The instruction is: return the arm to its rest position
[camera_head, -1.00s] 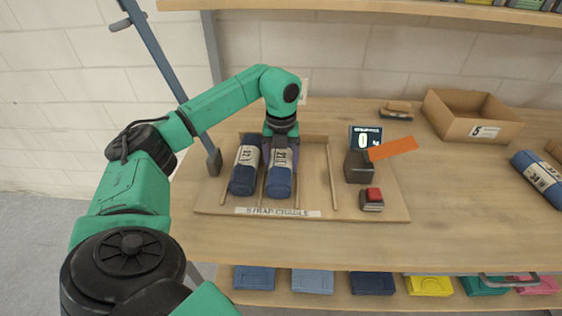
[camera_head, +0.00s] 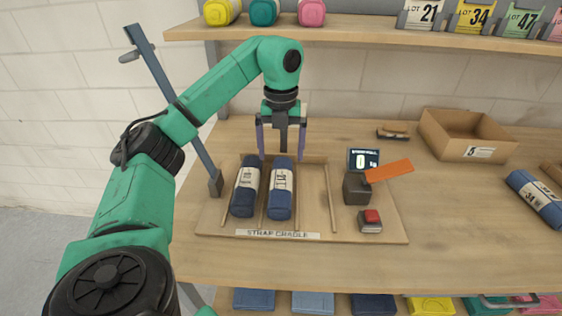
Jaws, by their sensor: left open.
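My left gripper (camera_head: 281,152) is open and empty, pointing down above the back edge of the strap cradle (camera_head: 312,205). Its two purple fingers stand apart, just behind and above the far ends of the blue rolls. Two blue rolls with pale labels lie side by side in the cradle: the left roll (camera_head: 243,201) and the right roll (camera_head: 280,203). The green left arm comes in from the left and bends down at its wrist. My right gripper is not in view.
A counter display (camera_head: 363,159), a dark block with an orange flap (camera_head: 388,171) and a red button (camera_head: 371,217) stand at the cradle's right. A cardboard box (camera_head: 466,140) and another blue roll (camera_head: 537,198) lie further right. A shelf (camera_head: 380,35) crosses above; a slanted post (camera_head: 176,110) stands left.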

